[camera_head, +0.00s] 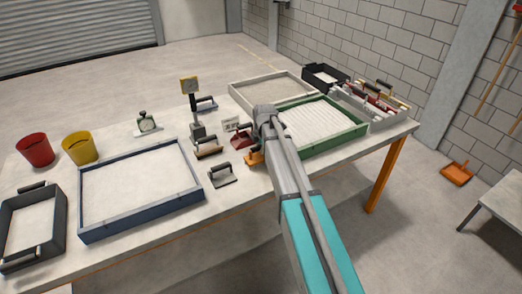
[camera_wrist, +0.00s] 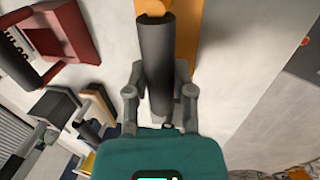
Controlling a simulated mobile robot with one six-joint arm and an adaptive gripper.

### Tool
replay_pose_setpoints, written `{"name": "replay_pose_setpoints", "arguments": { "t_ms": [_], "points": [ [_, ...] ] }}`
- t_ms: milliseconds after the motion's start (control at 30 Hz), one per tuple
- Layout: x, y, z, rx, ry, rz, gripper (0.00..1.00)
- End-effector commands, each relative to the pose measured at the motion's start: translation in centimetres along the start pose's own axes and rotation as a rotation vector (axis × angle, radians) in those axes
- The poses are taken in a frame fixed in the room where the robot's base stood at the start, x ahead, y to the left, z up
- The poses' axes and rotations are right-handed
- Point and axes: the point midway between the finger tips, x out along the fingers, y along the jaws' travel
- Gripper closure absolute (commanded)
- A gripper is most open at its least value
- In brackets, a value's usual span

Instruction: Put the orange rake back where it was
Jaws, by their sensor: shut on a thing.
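The orange rake shows in the wrist view as a dark round handle (camera_wrist: 155,50) with orange parts at the top edge. My gripper (camera_wrist: 160,100) has its two fingers on either side of this handle and is shut on it. In the head view a small orange piece of the rake (camera_head: 254,158) shows at the left edge of my arm, near the table's front edge. My arm hides the gripper and most of the rake there. I cannot tell whether the rake touches the table.
A red tool (camera_head: 241,139), a brown-edged tool (camera_head: 207,150) and a grey tool (camera_head: 222,179) stand left of the rake. A green-framed sand tray (camera_head: 345,141) is at right, a blue-framed tray (camera_head: 145,217) at left. A grey tool rack (camera_head: 385,121) stands far right.

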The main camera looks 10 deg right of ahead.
Motion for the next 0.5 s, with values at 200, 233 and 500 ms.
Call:
{"name": "replay_pose_setpoints", "arguments": {
  "t_ms": [200, 233, 500],
  "points": [
    [-0.06, 0.02, -0.01, 0.0, 0.0, 0.0, 1.0],
    [-0.02, 0.01, -0.01, 0.0, 0.0, 0.0, 1.0],
    [0.18, -0.03, -0.01, 0.0, 0.0, 0.0, 0.42]
  ]
}}
